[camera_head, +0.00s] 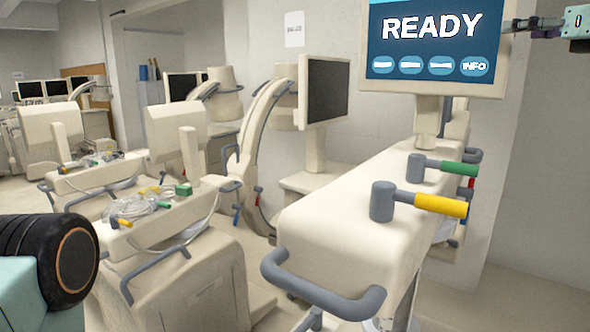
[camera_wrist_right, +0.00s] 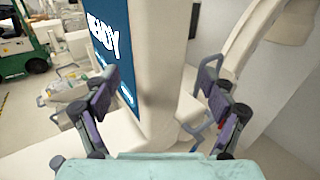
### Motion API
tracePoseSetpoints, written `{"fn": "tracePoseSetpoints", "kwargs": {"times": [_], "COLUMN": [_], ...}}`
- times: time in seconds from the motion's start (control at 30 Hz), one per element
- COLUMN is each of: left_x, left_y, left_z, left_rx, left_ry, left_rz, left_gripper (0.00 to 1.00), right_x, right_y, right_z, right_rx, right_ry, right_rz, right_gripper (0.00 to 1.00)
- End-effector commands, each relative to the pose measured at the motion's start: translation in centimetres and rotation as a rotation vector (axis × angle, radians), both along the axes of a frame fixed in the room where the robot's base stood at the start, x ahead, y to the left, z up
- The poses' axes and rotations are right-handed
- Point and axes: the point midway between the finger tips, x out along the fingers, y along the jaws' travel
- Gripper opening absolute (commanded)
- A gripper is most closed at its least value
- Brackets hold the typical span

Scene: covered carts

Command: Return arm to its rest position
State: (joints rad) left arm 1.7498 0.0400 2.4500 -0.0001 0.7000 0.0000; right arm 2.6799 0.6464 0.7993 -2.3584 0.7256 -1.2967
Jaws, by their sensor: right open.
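My right gripper (camera_head: 522,25) shows at the upper right of the head view, at the right edge of the READY screen (camera_head: 432,40). In the right wrist view its two fingers stand wide apart, with open space between the tips (camera_wrist_right: 160,75) and nothing held. The cream back and side of a screen housing (camera_wrist_right: 158,60) show beyond the fingers; I cannot tell how far off it is. My left gripper is not in the head view; only a dark round joint and teal link of mine show at the lower left.
A cream cart (camera_head: 350,205) with a grey handrail (camera_head: 320,290) stands in front. A yellow-handled lever (camera_head: 440,204) and a green-handled lever (camera_head: 450,166) rise from its top. Another cart (camera_head: 190,285) with tubing stands left. A green forklift (camera_wrist_right: 30,50) shows in the wrist view.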

Motion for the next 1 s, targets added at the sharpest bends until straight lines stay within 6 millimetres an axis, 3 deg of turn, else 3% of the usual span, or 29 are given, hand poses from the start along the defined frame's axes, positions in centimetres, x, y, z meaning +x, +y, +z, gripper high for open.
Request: {"fn": "tracePoseSetpoints", "kwargs": {"times": [0.4,1.0], "left_x": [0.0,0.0], "left_y": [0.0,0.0], "left_z": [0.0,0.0], "left_rx": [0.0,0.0], "left_ry": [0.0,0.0], "left_rz": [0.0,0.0], "left_gripper": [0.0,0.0], "right_x": [3.3,4.2], "right_y": [0.9,1.2], "right_z": [0.0,0.0], "right_rx": [-0.002,0.0], "right_ry": [0.0,0.0], "right_rz": [-0.002,0.0], "right_gripper": [0.84,0.84]}}
